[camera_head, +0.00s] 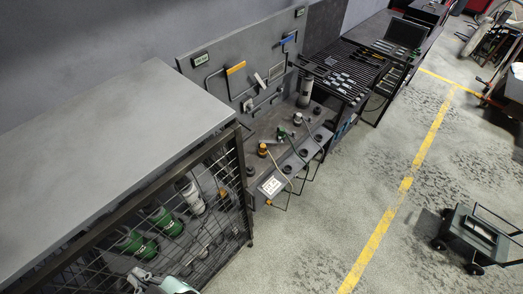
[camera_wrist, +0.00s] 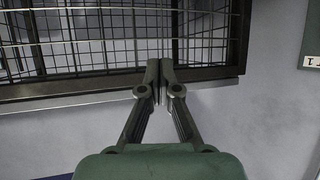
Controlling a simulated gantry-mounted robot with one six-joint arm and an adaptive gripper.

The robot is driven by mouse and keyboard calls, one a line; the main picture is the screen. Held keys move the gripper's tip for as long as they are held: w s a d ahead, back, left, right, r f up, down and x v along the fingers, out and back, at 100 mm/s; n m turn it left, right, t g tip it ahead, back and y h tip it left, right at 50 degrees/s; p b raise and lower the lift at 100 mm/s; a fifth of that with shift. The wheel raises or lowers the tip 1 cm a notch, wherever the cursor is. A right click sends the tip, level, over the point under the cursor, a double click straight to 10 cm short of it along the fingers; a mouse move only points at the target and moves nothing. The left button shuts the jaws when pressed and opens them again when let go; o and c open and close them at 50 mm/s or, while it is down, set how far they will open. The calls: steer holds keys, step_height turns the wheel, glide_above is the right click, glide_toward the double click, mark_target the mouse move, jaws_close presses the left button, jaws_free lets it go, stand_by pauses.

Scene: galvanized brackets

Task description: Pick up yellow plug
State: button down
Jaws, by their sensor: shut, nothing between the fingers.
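A small yellow-orange plug (camera_head: 262,150) stands on the dark workbench in the head view, near the left end of the bench top. A cord runs from it toward the bench's front edge. My gripper (camera_wrist: 160,75) is shut and empty in the wrist view. Its fingertips are pressed together in front of the dark frame bar of a wire-mesh cage (camera_wrist: 60,92). The plug does not show in the wrist view, and my gripper is well apart from it.
The mesh cage (camera_head: 241,165) with green and white cylinders stands left of the bench (camera_head: 318,137). Green and white plugs and a white-faced box (camera_head: 271,185) are near the yellow one. A cart (camera_head: 470,238) stands on the floor at right. The floor between is clear.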

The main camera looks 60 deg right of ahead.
stand_by(0.4)
steer(key=c, duration=0.7)
jaws_free()
